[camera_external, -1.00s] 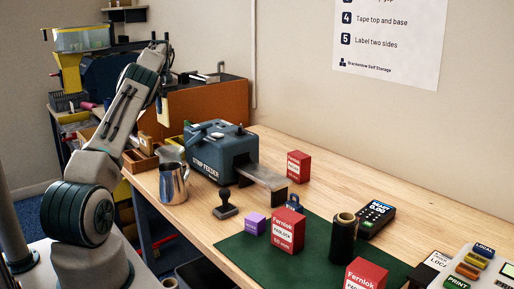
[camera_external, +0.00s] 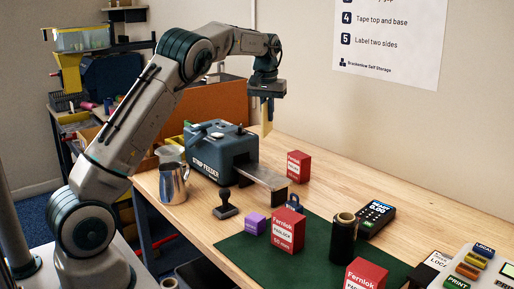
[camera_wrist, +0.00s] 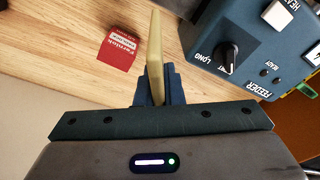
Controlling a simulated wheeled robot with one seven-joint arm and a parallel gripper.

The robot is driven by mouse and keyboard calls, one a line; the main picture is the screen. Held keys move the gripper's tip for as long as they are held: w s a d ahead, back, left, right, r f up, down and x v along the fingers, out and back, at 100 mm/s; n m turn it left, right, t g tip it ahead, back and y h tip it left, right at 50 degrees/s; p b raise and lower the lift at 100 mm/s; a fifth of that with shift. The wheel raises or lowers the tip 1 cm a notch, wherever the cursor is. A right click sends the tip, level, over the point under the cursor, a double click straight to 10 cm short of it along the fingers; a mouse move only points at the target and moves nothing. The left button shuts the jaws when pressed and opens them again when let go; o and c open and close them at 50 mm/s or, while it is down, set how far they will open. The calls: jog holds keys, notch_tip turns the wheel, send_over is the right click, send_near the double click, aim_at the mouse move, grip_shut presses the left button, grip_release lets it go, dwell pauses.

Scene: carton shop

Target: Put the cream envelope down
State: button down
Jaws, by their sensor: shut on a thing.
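My gripper (camera_external: 267,98) is raised above the back of the bench, behind the blue strip feeder. It is shut on the cream envelope (camera_external: 267,119), which hangs down edge-on and upright below the fingers, apart from the bench as far as I can tell. In the wrist view the envelope (camera_wrist: 155,58) shows as a narrow cream strip between the dark blue fingers (camera_wrist: 156,88). Its broad faces are mostly hidden.
The strip feeder (camera_external: 222,150) stands close to the envelope. A red Fernlok box (camera_external: 299,166) sits to its right, with bare wood around it. A metal jug (camera_external: 173,183), stamp (camera_external: 225,205), green mat (camera_external: 248,262), dark roll (camera_external: 343,240) and card terminal (camera_external: 376,217) stand nearer.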

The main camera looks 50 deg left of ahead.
jog(key=d+f+m+b, duration=0.1)
jog(key=d+f+m, duration=0.2)
jog(key=d, duration=1.2)
jog(key=d+f+m, duration=0.3)
jog(key=d, duration=1.1)
jog(key=shift+h, duration=0.4)
jog(key=w+a+f+p, duration=0.1)
jog(key=w+a+f, duration=0.1)
jog(key=a+f, duration=0.1)
jog(key=w+a+f+p, duration=0.1)
jog(key=a+f+p, duration=0.1)
jog(key=a+f, duration=0.1)
jog(key=w+a+f+p, duration=0.1)
jog(key=w+a+f, duration=0.1)
jog(key=a+f, duration=0.1)
jog(key=shift+w+a+f, duration=0.15)
jog(key=shift+w+f, duration=0.2)
jog(key=shift+f, duration=0.4)
jog(key=shift+f, duration=0.1)
jog(key=shift+f, duration=0.15)
jog(key=c, duration=1.5)
grip_release()
jog(key=shift+c, duration=0.2)
